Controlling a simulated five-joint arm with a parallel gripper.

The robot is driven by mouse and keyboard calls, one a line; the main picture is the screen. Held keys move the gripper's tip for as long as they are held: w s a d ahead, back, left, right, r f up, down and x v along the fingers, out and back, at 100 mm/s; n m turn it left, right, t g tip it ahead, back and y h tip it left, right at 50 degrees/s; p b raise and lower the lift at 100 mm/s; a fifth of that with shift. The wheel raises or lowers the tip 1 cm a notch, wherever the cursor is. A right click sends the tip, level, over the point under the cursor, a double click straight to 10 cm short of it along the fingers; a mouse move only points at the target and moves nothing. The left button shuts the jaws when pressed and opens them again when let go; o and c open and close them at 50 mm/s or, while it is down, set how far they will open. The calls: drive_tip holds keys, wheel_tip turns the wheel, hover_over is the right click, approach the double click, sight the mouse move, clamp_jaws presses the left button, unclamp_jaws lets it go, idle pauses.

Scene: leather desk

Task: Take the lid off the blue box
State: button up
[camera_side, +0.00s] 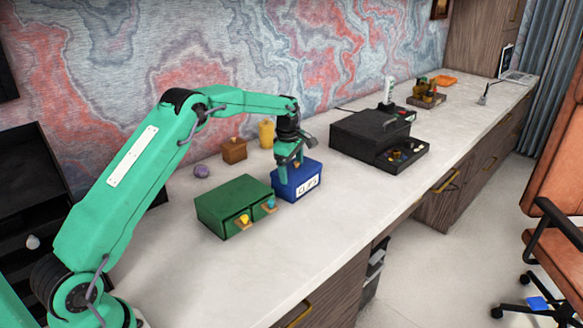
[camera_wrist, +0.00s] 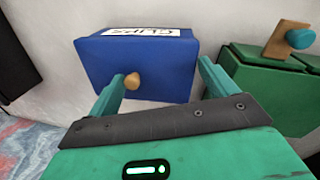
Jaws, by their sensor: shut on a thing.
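The blue box (camera_side: 297,182) stands on the pale desk top, with a white lettered label on its front. In the wrist view its blue lid (camera_wrist: 165,62) fills the upper middle, with a tan knob (camera_wrist: 132,81) on it. My gripper (camera_side: 292,163) is directly above the box, pointing down at the lid. The lid looks seated on the box; no gap shows.
A green two-drawer box (camera_side: 235,205) stands close to the left of the blue box. A black case (camera_side: 370,137) with an open tray is to the right. A brown box (camera_side: 234,150), a yellow container (camera_side: 267,134) and a purple item (camera_side: 202,171) are behind. The front desk is clear.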

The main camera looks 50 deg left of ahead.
wheel_tip(320, 180, up, 10)
idle(0.6)
idle(0.5)
drive_tip(key=s+d+r+m, duration=0.2)
drive_tip(key=s+d+m, duration=0.3)
drive_tip(key=s+d, duration=0.4)
drive_tip(key=s+d+r+m, duration=0.2)
drive_tip(key=s+d+m, duration=0.3)
drive_tip(key=s+d, duration=0.4)
drive_tip(key=d, duration=0.3)
drive_tip(key=shift+d+r+m+h, duration=0.3)
drive_tip(key=shift+d, duration=0.05)
drive_tip(key=shift+w, duration=0.1)
